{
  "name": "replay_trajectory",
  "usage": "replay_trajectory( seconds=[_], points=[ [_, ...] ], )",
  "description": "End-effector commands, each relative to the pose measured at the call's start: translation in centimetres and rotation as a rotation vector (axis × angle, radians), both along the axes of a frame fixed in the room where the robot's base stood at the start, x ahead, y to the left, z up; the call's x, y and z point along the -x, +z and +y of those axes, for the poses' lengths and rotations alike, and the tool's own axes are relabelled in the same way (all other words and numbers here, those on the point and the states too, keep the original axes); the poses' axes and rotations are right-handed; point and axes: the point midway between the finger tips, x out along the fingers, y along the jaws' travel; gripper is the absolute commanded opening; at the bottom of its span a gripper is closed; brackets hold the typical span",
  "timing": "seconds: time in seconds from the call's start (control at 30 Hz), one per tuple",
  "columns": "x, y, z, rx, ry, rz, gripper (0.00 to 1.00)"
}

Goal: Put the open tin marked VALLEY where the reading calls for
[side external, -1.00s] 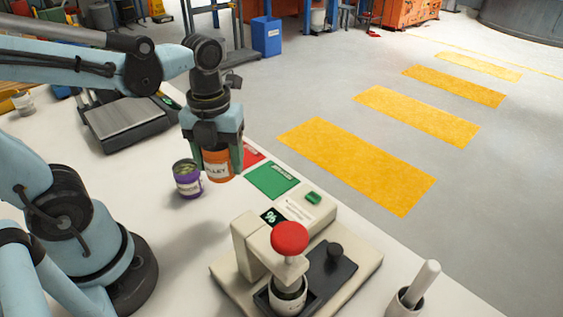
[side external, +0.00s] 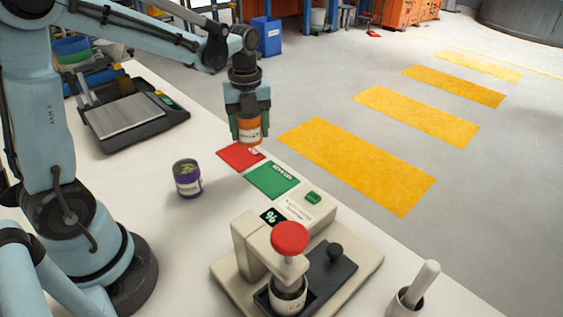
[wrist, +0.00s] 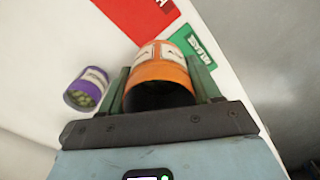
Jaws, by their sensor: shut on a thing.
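My gripper (side external: 250,130) is shut on an orange tin (side external: 250,133) with a white label. It holds the tin upright or nearly so, above the red card (side external: 240,157) at the table's far edge. The label is too small to read surely. The wrist view shows the orange tin (wrist: 160,72) between the fingers, its mouth dark. The green card (side external: 271,180) lies beside the red one; its lettering seems to read RELEASE in the wrist view (wrist: 194,46). The meter (side external: 306,209) has a dark display with a "%" sign; I see no number.
An open purple tin (side external: 187,184) with greenish contents stands on the white table. The meter has a red knob (side external: 290,238) over a cup. A cup with a pestle-like rod (side external: 410,297) stands front right. A scale (side external: 125,117) sits back left.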

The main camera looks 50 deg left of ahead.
Motion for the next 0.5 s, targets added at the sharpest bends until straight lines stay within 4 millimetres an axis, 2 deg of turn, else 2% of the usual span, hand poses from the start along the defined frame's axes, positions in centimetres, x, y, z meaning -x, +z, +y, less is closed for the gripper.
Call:
replay_trajectory(
  seconds=[0.1,0.23,0.33,0.5],
  points=[
    [-0.6,-1.6,2.6,0.0,0.005,0.0,0.24],
    [-1.0,-2.9,4.8,0.0,0.003,0.0,0.24],
    [-1.3,-3.5,5.8,0.0,0.0,0.0,0.24],
    [-1.4,-4.4,6.3,0.0,-0.002,0.0,0.24]
  ],
)
